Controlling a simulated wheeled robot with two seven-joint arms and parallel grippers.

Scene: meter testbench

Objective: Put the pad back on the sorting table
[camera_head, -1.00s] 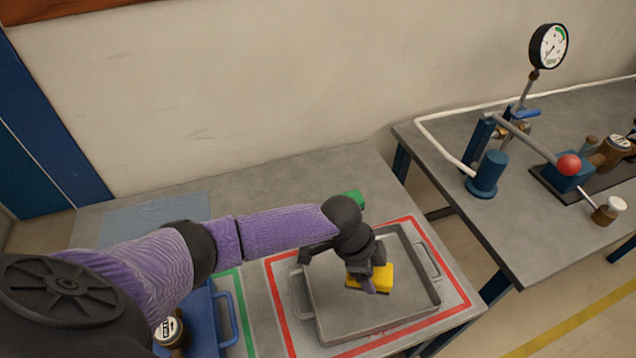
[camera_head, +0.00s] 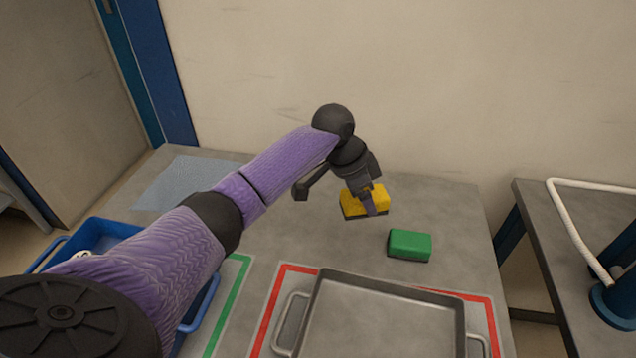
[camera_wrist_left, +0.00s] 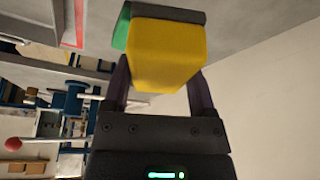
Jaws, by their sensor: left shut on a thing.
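My left gripper (camera_head: 366,205) is shut on a yellow pad (camera_head: 378,196) with a dark underside. It holds the pad above the back part of the sorting table (camera_head: 455,215). In the left wrist view the yellow pad (camera_wrist_left: 165,55) sits between the two fingers. A green pad (camera_head: 410,244) lies on the table, to the right of and nearer than the yellow pad. It is partly hidden behind the yellow pad in the left wrist view. My right gripper is in neither view.
An empty grey tray (camera_head: 385,281) stands inside a red outline at the front. A blue bin (camera_head: 105,232) is at the left, beside a green outline. A light blue mat (camera_head: 180,185) lies at the back left. Another bench (camera_head: 560,240) with a white hose stands to the right.

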